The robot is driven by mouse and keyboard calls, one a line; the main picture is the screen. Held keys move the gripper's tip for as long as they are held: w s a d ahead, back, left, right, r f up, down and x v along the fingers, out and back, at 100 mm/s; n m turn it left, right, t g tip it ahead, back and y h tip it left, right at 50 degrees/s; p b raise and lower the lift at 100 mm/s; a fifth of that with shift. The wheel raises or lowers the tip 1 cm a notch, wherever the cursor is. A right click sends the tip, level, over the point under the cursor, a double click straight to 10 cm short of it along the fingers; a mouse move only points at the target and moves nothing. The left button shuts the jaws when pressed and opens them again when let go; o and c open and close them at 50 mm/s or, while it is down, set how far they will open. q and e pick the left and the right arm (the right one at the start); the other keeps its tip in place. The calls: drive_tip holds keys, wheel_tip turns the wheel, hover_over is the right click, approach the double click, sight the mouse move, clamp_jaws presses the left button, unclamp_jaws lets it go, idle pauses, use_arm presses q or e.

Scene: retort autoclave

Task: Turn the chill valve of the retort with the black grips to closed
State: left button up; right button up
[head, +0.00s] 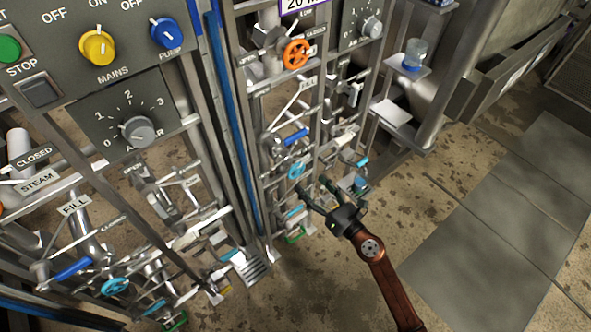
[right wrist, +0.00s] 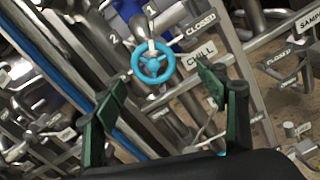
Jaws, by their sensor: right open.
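The light-blue chill valve handwheel (right wrist: 152,62) is in the right wrist view, beside a CHILL label (right wrist: 203,54) and a CLOSED label (right wrist: 200,24). In the head view the wheel (head: 296,170) is on the right-hand rack. My right gripper (head: 312,187) is open and empty, with its fingers toward that rack. In the right wrist view its fingers (right wrist: 160,80) stand on either side of the wheel, apart from it. A second light-blue wheel (head: 115,286) is on the left rack. I cannot make out black grips on either retort. My left gripper is out of view.
A blue lever (head: 296,136) and an orange wheel (head: 296,54) are above the chill wheel on the same rack. A grey control panel (head: 60,60) is at upper left. Pipes and posts crowd both racks. The floor (head: 470,230) to the right is clear.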

sight(298, 174)
drive_tip(key=shift+w+a+r+n, duration=0.15)
drive_tip(key=shift+w+a+n, duration=0.25)
drive_tip(key=shift+a+n, duration=0.3)
drive_tip(key=b+x, duration=0.1)
drive_tip(key=x, duration=0.5)
drive_tip(key=shift+a, duration=0.1)
drive_tip(key=shift+w+a+b, duration=0.25)
drive_tip(key=shift+w+b, duration=0.05)
drive_tip(key=shift+w, duration=0.1)
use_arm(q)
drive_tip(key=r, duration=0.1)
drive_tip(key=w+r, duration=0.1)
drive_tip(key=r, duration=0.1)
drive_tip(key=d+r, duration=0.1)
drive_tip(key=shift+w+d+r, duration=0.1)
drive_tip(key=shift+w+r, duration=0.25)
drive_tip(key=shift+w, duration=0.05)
use_arm(e)
drive_tip(key=shift+c, duration=0.5)
drive_tip(key=c, duration=1.1)
